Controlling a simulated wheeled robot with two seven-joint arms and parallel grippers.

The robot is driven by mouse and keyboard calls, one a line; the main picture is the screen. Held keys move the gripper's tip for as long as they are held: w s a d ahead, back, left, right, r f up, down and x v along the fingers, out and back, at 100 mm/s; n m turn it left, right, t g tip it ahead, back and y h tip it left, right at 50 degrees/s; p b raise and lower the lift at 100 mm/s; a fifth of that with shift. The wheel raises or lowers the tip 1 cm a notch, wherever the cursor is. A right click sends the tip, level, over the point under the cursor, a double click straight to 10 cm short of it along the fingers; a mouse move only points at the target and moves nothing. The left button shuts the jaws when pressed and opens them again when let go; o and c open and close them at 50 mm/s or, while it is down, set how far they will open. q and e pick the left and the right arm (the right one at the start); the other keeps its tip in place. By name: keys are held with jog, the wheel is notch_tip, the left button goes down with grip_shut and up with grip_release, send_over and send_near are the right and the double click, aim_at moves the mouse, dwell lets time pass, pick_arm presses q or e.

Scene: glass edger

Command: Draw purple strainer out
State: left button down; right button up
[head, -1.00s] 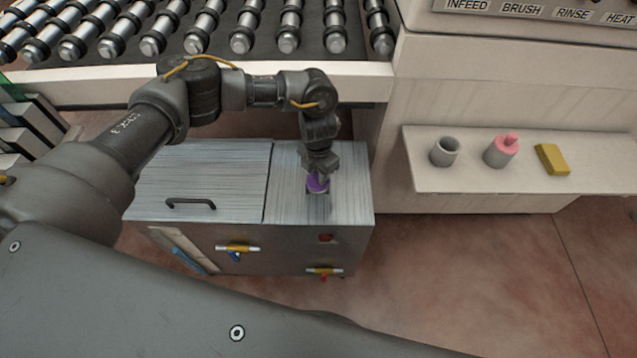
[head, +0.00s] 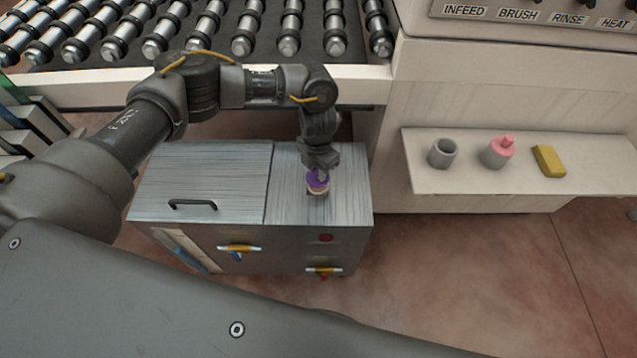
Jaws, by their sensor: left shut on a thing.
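The purple strainer (head: 317,182) shows its purple top above the steel tank (head: 345,200), with a paler band visible below the purple. My left gripper (head: 320,170) points down from above and is shut on the strainer's top. The strainer's lower part sits at the tank's opening; whether its bottom is clear of the opening I cannot tell. My right gripper is not in view.
The tank has a lid with a black handle (head: 193,204) on the left and valves (head: 240,249) on its front. The roller conveyor (head: 240,35) lies behind.

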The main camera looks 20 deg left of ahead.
pick_arm(q)
jog(key=shift+r+p, duration=1.65)
jog(key=shift+r, duration=1)
notch_tip(320, 180, up, 4)
jog(key=shift+f+p, duration=0.15)
jog(key=shift+p, duration=1.1)
